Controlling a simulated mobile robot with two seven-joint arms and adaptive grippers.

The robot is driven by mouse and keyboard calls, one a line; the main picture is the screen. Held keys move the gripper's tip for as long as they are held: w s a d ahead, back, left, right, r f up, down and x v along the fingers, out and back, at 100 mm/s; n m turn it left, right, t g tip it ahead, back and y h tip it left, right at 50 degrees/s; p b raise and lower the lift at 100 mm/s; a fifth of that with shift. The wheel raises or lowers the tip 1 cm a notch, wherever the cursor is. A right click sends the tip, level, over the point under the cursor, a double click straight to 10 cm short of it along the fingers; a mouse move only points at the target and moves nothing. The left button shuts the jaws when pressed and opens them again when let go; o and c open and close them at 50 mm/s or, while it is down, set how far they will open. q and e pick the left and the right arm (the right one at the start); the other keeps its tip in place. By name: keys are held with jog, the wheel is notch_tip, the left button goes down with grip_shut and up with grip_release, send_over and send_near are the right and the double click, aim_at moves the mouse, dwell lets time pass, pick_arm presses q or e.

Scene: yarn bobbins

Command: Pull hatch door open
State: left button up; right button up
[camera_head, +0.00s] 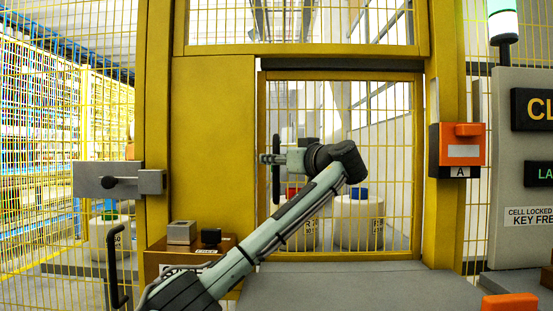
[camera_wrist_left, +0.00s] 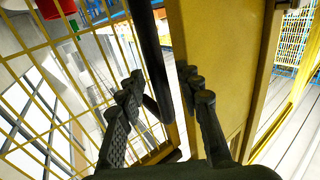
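The hatch door is a yellow-framed mesh panel (camera_head: 390,82) in the middle of the head view; it looks shut. Its dark vertical handle (camera_head: 275,144) is near the door's left edge, partly hidden by my gripper. In the left wrist view the handle is a thick black bar (camera_wrist_left: 148,45) beside the yellow frame. My left gripper (camera_head: 268,158) points left at the handle. In the left wrist view its fingers (camera_wrist_left: 160,76) are spread apart, with the bar between them in the picture; I see no contact. My right gripper is not in view.
A yellow solid panel (camera_head: 213,120) and post stand left of the door. An orange box marked A (camera_head: 462,150) is on the right post. A grey ledge (camera_head: 340,290) lies below the door. White bobbins (camera_head: 358,222) stand behind the mesh.

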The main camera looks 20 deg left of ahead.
pick_arm(q)
grip_shut()
dwell(0.5)
